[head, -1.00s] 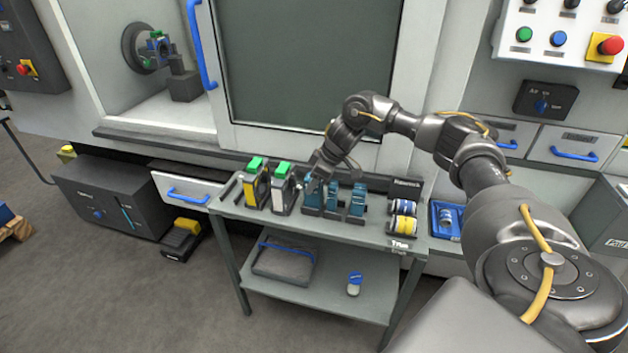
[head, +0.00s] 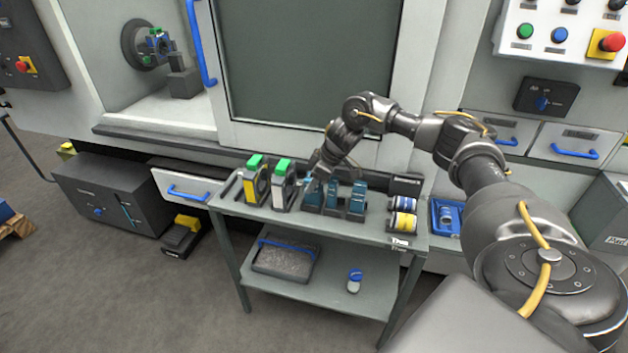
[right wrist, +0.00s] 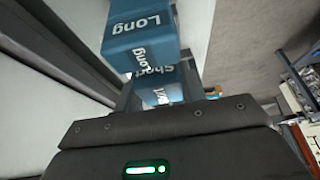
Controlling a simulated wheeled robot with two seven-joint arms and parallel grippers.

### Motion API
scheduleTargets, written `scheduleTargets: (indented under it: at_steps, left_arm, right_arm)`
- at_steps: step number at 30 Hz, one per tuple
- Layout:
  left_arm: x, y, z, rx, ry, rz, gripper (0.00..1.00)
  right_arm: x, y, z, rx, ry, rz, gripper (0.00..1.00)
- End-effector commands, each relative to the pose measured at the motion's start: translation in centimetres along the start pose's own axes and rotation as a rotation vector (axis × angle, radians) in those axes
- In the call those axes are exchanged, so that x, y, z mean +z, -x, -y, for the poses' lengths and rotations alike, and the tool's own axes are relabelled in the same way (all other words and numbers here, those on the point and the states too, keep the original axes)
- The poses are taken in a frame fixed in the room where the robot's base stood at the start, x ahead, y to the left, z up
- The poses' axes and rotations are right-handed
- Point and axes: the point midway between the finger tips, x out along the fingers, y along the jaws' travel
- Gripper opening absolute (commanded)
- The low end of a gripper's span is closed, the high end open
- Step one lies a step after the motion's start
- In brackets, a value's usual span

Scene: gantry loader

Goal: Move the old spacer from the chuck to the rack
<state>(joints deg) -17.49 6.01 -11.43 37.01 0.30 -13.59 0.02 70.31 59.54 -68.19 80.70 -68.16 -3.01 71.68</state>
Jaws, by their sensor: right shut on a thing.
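The chuck (head: 156,46) is inside the machine's opening at the upper left, with small green, blue and orange parts on its face. A dark rack with blue blocks (head: 357,202) stands on the cart. My right gripper (head: 312,181) is at the rack's left end, pointing down, shut on the leftmost blue block (head: 313,197), which seems to be the spacer. Whether this block is seated is unclear. In the right wrist view, blue blocks marked "Long" (right wrist: 140,24) and "Short" (right wrist: 160,84) show beyond the dark gripper body; the fingertips are hidden. My left gripper is not in view.
Two upright holders with green tops, one yellow (head: 254,182) and one white (head: 284,186), stand left of the rack. White-and-blue and white-and-yellow cylinders (head: 402,222) lie to its right. The machine's door (head: 305,70) covers the area behind the cart (head: 255,218).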

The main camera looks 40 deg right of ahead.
Motion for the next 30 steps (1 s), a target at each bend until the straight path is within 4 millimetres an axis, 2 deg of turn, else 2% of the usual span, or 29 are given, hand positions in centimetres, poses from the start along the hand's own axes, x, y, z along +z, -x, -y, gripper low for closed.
scheduleTargets:
  at_steps: [2, 3, 9, 17, 20, 30]
  left_arm:
    - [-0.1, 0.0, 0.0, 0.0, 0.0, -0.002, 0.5]
    - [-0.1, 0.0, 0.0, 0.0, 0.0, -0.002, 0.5]
    - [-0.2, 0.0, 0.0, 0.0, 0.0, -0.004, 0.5]
    - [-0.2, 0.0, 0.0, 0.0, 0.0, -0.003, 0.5]
    - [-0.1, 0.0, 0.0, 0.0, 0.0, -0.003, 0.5]
    - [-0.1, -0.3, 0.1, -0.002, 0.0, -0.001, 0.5]
  right_arm:
    - [0.0, -0.1, 0.0, 0.0, 0.0, -0.002, 0.14]
    - [0.0, -0.1, 0.0, 0.001, 0.0, -0.002, 0.42]
    - [0.0, -0.1, 0.0, 0.0, 0.0, -0.001, 0.65]
    - [0.1, -0.2, 0.0, -0.001, -0.001, 0.002, 0.65]
    - [0.1, 0.6, 0.0, 0.001, -0.001, -0.001, 0.65]
    - [0.0, 7.0, -0.1, 0.002, 0.0, -0.003, 0.65]
